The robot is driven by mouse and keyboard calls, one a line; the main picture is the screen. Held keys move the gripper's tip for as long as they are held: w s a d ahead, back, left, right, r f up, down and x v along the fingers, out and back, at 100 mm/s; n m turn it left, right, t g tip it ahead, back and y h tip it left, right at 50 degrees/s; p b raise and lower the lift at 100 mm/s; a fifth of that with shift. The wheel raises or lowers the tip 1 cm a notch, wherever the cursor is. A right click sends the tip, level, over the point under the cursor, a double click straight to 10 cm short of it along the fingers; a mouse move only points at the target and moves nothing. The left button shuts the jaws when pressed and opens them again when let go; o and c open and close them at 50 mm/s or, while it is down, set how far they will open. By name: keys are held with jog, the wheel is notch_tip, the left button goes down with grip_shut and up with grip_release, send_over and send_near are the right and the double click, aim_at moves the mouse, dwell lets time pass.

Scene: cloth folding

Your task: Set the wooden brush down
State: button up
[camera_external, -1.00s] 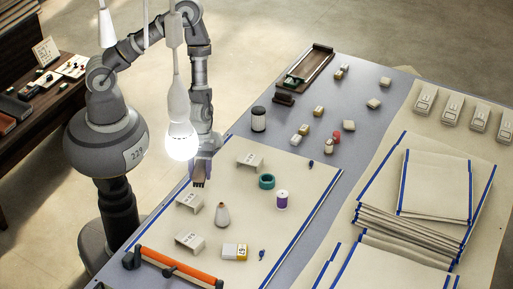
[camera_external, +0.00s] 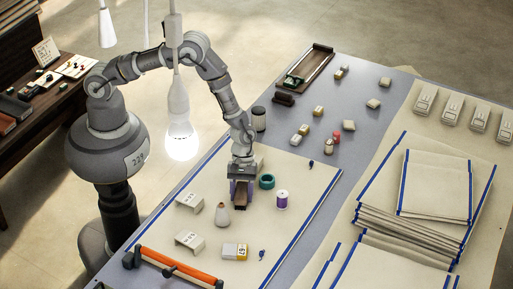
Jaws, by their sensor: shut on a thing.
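The wooden brush (camera_external: 240,196) is a small brown block between the jaws of my gripper (camera_external: 241,191). My gripper points down over the cream cloth with blue edges (camera_external: 275,231), and its jaws are shut on the brush. I cannot tell whether the brush touches the cloth or hangs just above it. The far side of the brush is hidden by the jaws.
A teal ring (camera_external: 266,181) and a purple-banded spool (camera_external: 282,200) stand to the right of my gripper. A pale cone-shaped bottle (camera_external: 222,215) stands close on the left. White numbered brackets (camera_external: 189,202) are nearby. An orange-handled roller (camera_external: 180,266) lies in front.

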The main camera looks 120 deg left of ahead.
jog(key=shift+r, duration=0.1)
jog(key=o, duration=1.1)
